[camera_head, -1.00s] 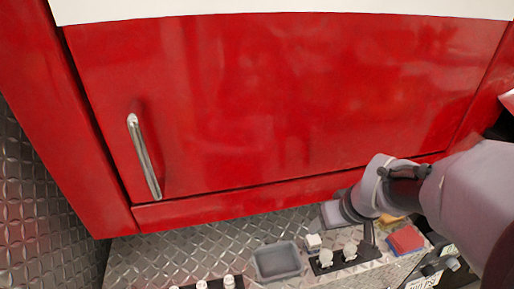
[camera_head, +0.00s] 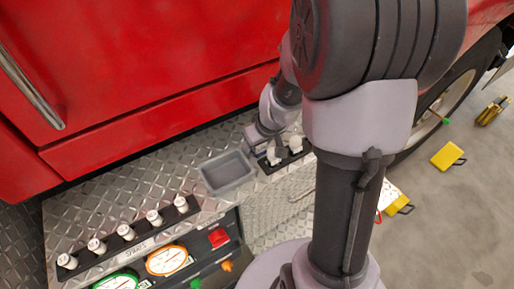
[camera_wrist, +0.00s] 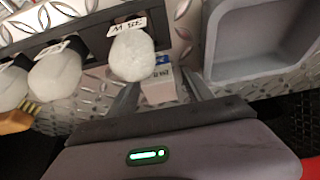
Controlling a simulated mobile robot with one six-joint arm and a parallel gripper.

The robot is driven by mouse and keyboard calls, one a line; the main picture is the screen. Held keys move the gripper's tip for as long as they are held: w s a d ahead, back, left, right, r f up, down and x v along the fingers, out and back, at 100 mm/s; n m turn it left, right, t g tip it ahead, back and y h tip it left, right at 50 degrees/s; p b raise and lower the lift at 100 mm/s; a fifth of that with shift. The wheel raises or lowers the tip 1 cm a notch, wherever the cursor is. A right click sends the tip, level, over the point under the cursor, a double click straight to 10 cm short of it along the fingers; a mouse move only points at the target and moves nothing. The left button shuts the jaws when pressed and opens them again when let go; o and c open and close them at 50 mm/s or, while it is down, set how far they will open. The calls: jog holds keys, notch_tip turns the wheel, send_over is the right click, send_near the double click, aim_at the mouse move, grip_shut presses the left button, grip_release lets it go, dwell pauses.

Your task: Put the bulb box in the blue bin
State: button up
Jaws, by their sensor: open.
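The bulb box (camera_wrist: 160,88) is a small white carton with a blue mark and dark print. In the wrist view it lies between the two fingers of my gripper (camera_wrist: 161,96), which is open. A white bulb hides part of the box, and I cannot tell whether a finger touches it. In the head view my gripper (camera_head: 257,139) is low over the diamond-plate step and hides the box. The bin (camera_head: 228,173) is an open, empty-looking grey-blue tray just left of my gripper. In the wrist view the bin (camera_wrist: 262,72) is at the right.
A black rack (camera_head: 290,157) with white bulbs stands beside my gripper. Another rack (camera_head: 130,238) of white-topped bulbs is at the left front. The red truck panel (camera_head: 150,70) rises behind. Yellow items (camera_head: 447,155) lie on the floor at right. Plate behind the bin is clear.

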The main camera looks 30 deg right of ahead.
jog(key=shift+r, duration=0.1)
grip_shut()
